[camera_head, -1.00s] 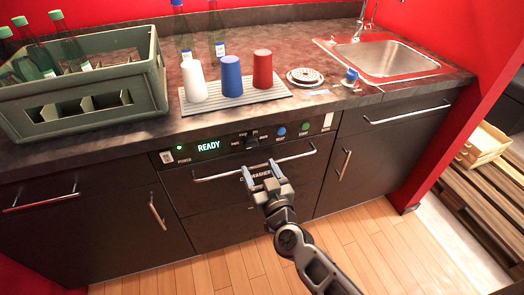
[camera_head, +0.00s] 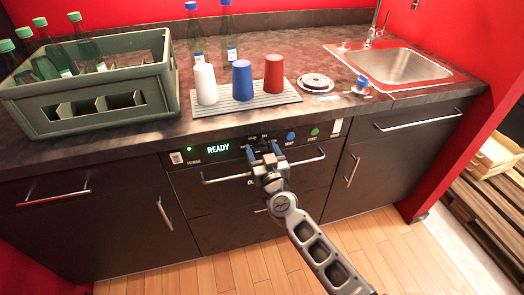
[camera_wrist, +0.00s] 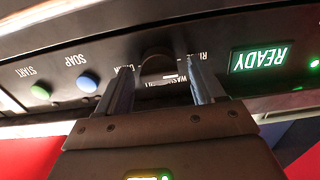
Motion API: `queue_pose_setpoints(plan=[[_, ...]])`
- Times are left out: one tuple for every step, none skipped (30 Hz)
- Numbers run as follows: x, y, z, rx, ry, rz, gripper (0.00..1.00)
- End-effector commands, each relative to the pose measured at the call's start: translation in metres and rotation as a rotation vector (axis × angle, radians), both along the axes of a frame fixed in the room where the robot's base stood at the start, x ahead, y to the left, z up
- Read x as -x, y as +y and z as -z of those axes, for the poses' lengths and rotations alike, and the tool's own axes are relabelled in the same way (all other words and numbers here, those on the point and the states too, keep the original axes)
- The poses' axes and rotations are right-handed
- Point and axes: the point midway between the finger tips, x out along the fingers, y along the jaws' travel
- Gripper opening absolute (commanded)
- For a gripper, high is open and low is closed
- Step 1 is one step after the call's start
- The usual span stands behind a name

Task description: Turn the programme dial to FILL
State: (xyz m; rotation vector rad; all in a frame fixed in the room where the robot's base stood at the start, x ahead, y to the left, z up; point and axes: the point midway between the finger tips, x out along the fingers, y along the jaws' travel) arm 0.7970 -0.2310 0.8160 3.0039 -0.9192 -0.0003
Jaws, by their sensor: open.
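The programme dial (camera_wrist: 158,66) is a dark round knob on the black control panel, with labels around it that are mostly covered or too small to read in full. In the head view my gripper (camera_head: 264,150) is in front of the dial and largely hides it. In the wrist view, which is upside down, my gripper (camera_wrist: 162,88) is open, with one finger on each side of the dial. I cannot tell whether the fingers touch it. The display (camera_head: 219,149) glows green and reads READY.
A blue SOAP button (camera_head: 291,136) and a green START button (camera_head: 314,132) sit right of the dial. A bar handle (camera_head: 305,160) crosses the front below the panel. Cups stand on a ribbed mat (camera_head: 205,110) on the counter, beside a green crate (camera_head: 90,118) of bottles.

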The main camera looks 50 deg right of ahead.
Motion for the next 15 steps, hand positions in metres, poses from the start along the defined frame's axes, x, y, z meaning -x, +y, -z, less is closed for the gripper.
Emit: queue_pose_setpoints(plan=[[0.0001, 0.0001, 0.0000, 0.000, 0.000, 0.000, 0.68], [0.0002, 0.0001, 0.0000, 0.000, 0.000, 0.000, 0.68], [0.0002, 0.0001, 0.0000, 0.000, 0.000, 0.000, 0.68], [0.0002, 0.0000, 0.0000, 0.000, 0.000, 0.000, 0.66], [0.0002, 0.0002, 0.0000, 0.000, 0.000, 0.000, 0.63], [0.0003, 0.0001, 0.0000, 0.000, 0.000, 0.000, 0.59], [0.0003, 0.0001, 0.0000, 0.000, 0.000, 0.000, 0.57], [0.0004, 0.0001, 0.0000, 0.000, 0.000, 0.000, 0.54], [0.0004, 0.0001, 0.0000, 0.000, 0.000, 0.000, 0.50], [0.0004, 0.0001, 0.0000, 0.000, 0.000, 0.000, 0.47], [0.0004, 0.0001, 0.0000, 0.000, 0.000, 0.000, 0.44], [0.0004, 0.0001, 0.0000, 0.000, 0.000, 0.000, 0.40], [0.0004, 0.0001, 0.0000, 0.000, 0.000, 0.000, 0.37], [0.0004, 0.0001, 0.0000, 0.000, 0.000, 0.000, 0.35], [0.0005, 0.0002, 0.0000, 0.000, 0.000, 0.000, 0.31]])
